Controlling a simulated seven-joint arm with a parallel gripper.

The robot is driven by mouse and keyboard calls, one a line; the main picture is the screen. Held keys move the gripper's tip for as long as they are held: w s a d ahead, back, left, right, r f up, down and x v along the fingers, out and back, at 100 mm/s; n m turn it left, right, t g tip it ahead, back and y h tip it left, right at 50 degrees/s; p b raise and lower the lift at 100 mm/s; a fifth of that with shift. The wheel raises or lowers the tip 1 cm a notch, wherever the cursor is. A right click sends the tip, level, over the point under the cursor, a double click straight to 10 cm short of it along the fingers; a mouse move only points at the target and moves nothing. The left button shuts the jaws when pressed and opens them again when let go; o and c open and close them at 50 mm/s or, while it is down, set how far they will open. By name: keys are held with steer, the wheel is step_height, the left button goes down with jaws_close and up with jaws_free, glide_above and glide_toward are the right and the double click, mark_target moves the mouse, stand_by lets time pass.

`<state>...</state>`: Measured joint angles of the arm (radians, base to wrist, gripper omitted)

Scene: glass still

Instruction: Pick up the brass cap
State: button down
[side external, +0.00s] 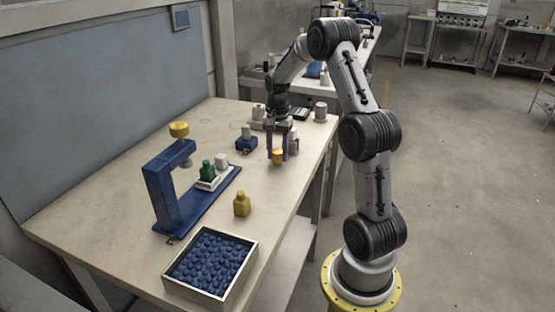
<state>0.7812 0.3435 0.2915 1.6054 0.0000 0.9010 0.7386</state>
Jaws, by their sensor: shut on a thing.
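The brass cap (278,158) is a small yellow-gold piece near the right part of the table. My gripper (277,151) points down over it, with its fingers shut on the cap. The cap seems to be at or just above the table top; I cannot tell whether it touches. Its upper part is partly hidden by the fingers.
A blue press frame (163,195) with a yellow knob (179,129) stands at the left, beside green (208,171) and white bottles. A yellow bottle (241,204) and a tray (256,246) of blue caps are nearer. A blue block (246,146) is left of my gripper.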

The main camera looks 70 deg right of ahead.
mark_target(277, 151)
steer(key=shift+r, duration=0.5)
steer(key=shift+r, duration=2.45)
